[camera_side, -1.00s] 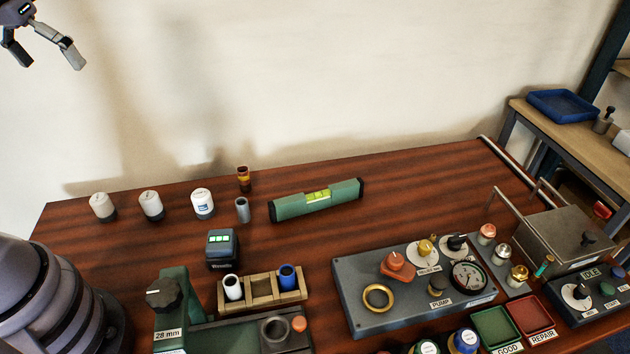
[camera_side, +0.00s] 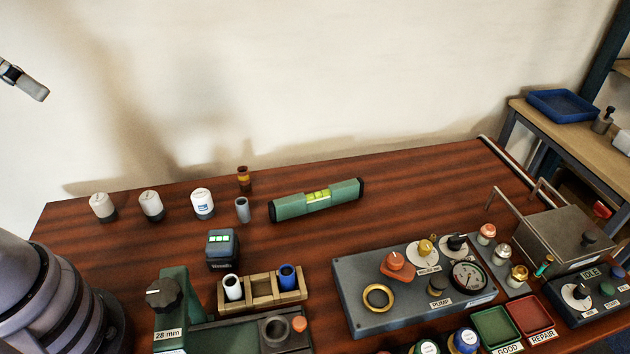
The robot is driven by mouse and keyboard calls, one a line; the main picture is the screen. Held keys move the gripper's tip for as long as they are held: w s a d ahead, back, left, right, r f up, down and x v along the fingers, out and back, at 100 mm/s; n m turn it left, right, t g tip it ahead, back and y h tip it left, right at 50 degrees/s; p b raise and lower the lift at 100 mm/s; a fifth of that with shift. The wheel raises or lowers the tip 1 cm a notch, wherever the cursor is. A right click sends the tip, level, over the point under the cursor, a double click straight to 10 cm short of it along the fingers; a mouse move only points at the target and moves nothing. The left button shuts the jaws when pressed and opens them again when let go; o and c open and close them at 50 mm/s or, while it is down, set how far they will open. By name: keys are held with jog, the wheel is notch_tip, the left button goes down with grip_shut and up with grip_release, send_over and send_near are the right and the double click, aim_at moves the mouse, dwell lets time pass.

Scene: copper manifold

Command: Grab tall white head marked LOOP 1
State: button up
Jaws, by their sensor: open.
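Three white heads with dark bases stand upright in a row at the back left of the wooden table: a left one (camera_side: 102,206), a middle one (camera_side: 151,205) and a right one (camera_side: 202,203). The right one has a bluish label on its front. The lettering is too small to read, so I cannot tell which is marked LOOP 1. My gripper (camera_side: 27,82) is at the upper left edge of the picture, high above the table and to the left of the heads. It is open and partly cut off, with only one finger clearly showing.
A grey cylinder (camera_side: 242,209) and a brown-and-amber piece (camera_side: 243,178) stand right of the heads, beside a green level (camera_side: 316,200). In front are a black box with green lights (camera_side: 222,249), a wooden rack (camera_side: 263,291) and a grey pump panel (camera_side: 365,298).

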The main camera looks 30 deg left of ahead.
jog(key=m+g+y, duration=0.4)
jog(key=m+y, duration=1.2)
jog(key=y, duration=0.2)
send_over(150, 206)
jog(key=d, duration=0.1)
notch_tip(150, 206, down, 26)
jog(key=f+m+t+h, duration=0.1)
jog(key=f+m+t, duration=0.1)
jog(key=f, duration=0.2)
jog(key=s+f+m+t+h, duration=0.1)
jog(key=f+m+t, duration=0.2)
jog(key=f, duration=0.1)
jog(key=d+f+m+t, duration=0.1)
jog(key=f+m+t, duration=0.2)
jog(key=f, duration=0.1)
jog(key=shift+s+d+f+h, duration=0.15)
jog(key=shift+f+h, duration=0.1)
jog(key=shift+h, duration=0.15)
jog(key=shift+x, duration=2.45)
jog(key=shift+c, duration=0.2)
jog(key=c, duration=1.3)
